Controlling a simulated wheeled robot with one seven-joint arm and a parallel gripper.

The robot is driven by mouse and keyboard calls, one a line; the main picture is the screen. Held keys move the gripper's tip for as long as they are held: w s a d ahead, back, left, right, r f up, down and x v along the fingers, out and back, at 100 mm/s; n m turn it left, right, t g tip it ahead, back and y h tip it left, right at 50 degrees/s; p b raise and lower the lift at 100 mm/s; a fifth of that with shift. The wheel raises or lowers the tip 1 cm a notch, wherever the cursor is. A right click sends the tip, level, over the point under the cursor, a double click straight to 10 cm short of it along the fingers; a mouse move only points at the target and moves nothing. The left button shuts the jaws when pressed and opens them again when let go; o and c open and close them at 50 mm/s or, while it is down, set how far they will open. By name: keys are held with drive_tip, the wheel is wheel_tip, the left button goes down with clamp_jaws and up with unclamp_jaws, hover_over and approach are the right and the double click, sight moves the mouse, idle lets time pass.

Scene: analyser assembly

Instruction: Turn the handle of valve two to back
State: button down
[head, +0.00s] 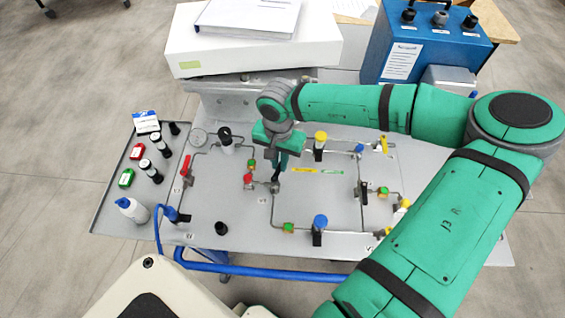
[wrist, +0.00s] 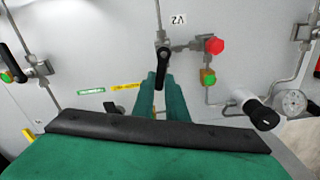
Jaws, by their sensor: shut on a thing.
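Valve two (wrist: 162,42) sits on a grey pipe beside its V2 label (wrist: 179,19) in the wrist view. Its black handle (wrist: 162,62) runs down the wrist picture from the valve body, between the fingers. My gripper (wrist: 157,82) has its green fingers shut on this handle. In the head view my gripper (head: 279,168) reaches down to the panel at valve two (head: 274,187), just right of a red knob. The fingers and wrist hide most of the handle there, but it appears to point up the picture, towards the back.
The grey panel (head: 225,205) carries close neighbours: a red hex knob (wrist: 214,46), a green fitting (wrist: 208,77) and a pressure gauge (wrist: 292,102). Another black-handled valve (head: 363,191) stands to the right. A white box (head: 250,55) and blue unit (head: 425,40) stand behind.

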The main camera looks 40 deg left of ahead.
drive_tip(key=shift+s+a+n, duration=0.1)
drive_tip(key=shift+a+n, duration=0.2)
drive_tip(key=shift+n, duration=0.5)
drive_tip(key=shift+s+a+n, duration=0.1)
drive_tip(key=shift+a+n, duration=0.2)
drive_tip(key=shift+n, duration=0.5)
drive_tip(key=c, duration=1.8)
unclamp_jaws()
drive_tip(key=shift+o, duration=0.2)
drive_tip(key=shift+r, duration=0.1)
wheel_tip(320, 180, up, 11)
drive_tip(key=shift+s+f, duration=0.1)
drive_tip(key=shift+f, duration=0.1)
